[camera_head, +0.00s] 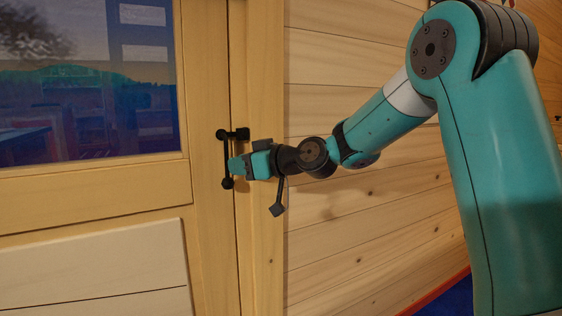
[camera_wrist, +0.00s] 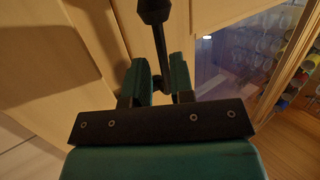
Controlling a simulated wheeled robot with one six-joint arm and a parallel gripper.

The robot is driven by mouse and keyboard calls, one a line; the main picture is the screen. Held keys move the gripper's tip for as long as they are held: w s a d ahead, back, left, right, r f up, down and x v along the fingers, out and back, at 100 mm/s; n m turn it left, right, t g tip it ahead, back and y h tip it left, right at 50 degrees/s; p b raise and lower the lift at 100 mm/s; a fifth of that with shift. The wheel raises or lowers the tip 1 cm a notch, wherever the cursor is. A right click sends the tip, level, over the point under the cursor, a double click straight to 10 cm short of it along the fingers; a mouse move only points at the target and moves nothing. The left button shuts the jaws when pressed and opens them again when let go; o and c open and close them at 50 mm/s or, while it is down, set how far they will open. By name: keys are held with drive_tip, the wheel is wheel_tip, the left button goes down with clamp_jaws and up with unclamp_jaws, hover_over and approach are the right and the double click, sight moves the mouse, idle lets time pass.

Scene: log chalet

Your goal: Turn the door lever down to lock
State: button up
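The black door lever (camera_head: 226,160) is on the wooden door's right edge in the head view. Its bar hangs almost straight down from a black mount at the top, with a round knob at its lower end. My gripper (camera_head: 234,166) is at the lower part of the bar, coming from the right. In the wrist view the lever (camera_wrist: 160,45) runs down between the two teal fingers of my gripper (camera_wrist: 160,82). The fingers stand apart, with a gap beside the bar. The bar lies closer to the right finger; whether it touches is unclear.
The door (camera_head: 90,195) has a glass pane (camera_head: 90,80) in its upper part and appears closed against the frame (camera_head: 265,230). A plank wall (camera_head: 350,235) stands right of the frame, close behind my arm. In the wrist view, shelves with small objects show through glass.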

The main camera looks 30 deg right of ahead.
drive_tip(key=v, duration=1.3)
drive_tip(key=shift+s, duration=0.25)
drive_tip(key=s+a+f+n+g, duration=0.1)
drive_tip(key=s+a+f+g, duration=0.3)
drive_tip(key=s+a, duration=0.25)
drive_tip(key=s+a+f+g, duration=0.4)
drive_tip(key=s+a, duration=0.1)
drive_tip(key=a, duration=0.3)
drive_tip(key=s+a+f+g+h, duration=0.1)
drive_tip(key=s+f+g+h, duration=0.2)
drive_tip(key=s, duration=0.4)
drive_tip(key=s+f+g+h, duration=0.2)
drive_tip(key=s+f, duration=0.1)
drive_tip(key=s, duration=0.4)
wheel_tip(320, 180, up, 28)
drive_tip(key=p, duration=2.7)
drive_tip(key=shift+w+a+f+m, duration=0.2)
drive_tip(key=shift+w+f+m, duration=0.05)
drive_tip(key=shift+w+m, duration=0.15)
drive_tip(key=shift+a, duration=0.15)
